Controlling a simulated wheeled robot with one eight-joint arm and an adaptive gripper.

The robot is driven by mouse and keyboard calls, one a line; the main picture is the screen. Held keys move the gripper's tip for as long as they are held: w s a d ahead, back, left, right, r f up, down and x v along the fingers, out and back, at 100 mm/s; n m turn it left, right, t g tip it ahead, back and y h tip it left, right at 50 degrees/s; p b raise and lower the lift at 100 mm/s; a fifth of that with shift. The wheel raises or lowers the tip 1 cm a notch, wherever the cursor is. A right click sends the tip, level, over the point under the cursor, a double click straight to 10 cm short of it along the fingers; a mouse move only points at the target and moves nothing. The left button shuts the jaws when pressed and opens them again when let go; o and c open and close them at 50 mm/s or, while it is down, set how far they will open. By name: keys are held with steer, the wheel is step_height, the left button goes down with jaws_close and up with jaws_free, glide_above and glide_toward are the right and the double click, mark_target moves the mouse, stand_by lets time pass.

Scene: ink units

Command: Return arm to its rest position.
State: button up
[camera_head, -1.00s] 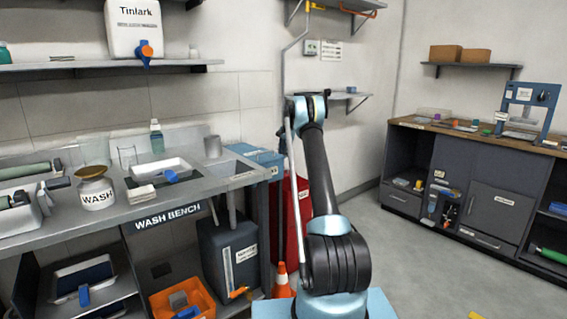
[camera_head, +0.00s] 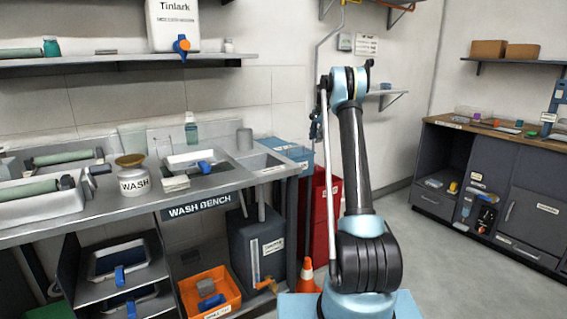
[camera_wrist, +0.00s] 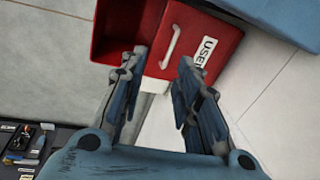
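My arm (camera_head: 356,150) stands raised in the head view, its upper link nearly upright and its elbow high in front of the wall. My gripper (camera_head: 316,130) shows small and dark to the left of the elbow, partly hidden behind a pale rod. In the wrist view my gripper (camera_wrist: 160,72) has its two fingers apart with nothing held between them. Beyond the fingers is a red bin (camera_wrist: 205,28) with a white handle and a label reading "USED". The red bin also stands beside the wash bench in the head view (camera_head: 325,210).
The wash bench (camera_head: 150,206) is at the left, with trays and a WASH jar (camera_head: 132,180). An orange crate (camera_head: 208,293) and an orange cone (camera_head: 307,278) are low down. A dark cabinet (camera_head: 430,165) is at the right. Floor (camera_head: 440,270) is clear between.

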steer(key=s+r+n, duration=0.2)
steer(key=s+r, duration=0.2)
steer(key=s, duration=0.9)
steer(key=s+a+r+n, duration=0.15)
steer(key=s+r, duration=0.25)
steer(key=s, duration=0.9)
steer(key=s+r+n, duration=0.2)
steer(key=s+r, duration=0.2)
steer(key=s, duration=0.9)
steer(key=s+f+n, duration=0.1)
steer(key=s+f, duration=0.3)
steer(key=s, duration=0.6)
steer(key=s+f+n, duration=0.2)
steer(key=s+f, duration=0.2)
steer(key=s, duration=0.7)
steer(key=s+f+n+h, duration=0.1)
steer(key=s+f+n, duration=0.1)
steer(key=s+f, duration=1.1)
steer(key=shift+s+d+f, duration=0.15)
steer(key=shift+s+f, duration=0.05)
steer(key=shift+s, duration=0.75)
